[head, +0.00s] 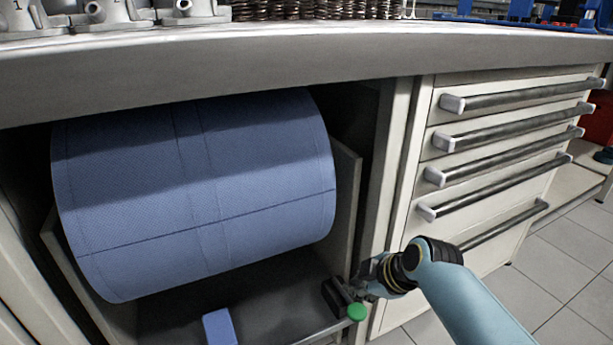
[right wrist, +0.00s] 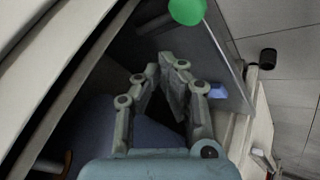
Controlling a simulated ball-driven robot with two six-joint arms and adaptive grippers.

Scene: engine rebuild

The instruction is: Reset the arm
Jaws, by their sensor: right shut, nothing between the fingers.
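My right arm comes in from the lower right in the head view. My right gripper (head: 362,284) is at the right edge of the open bay under the workbench, close to a green knob (head: 356,312) on a dark part. In the right wrist view the fingers (right wrist: 172,68) are together and empty, and the green knob (right wrist: 187,10) shows beyond them. Whether the gripper touches the dark part is unclear. My left gripper is not in view.
A large blue roll (head: 200,190) fills the bay, with a small blue block (head: 219,327) below it. Drawers with long bar handles (head: 505,135) stand right of my gripper. The bench edge (head: 300,60) overhangs. Tiled floor (head: 560,290) is open at the lower right.

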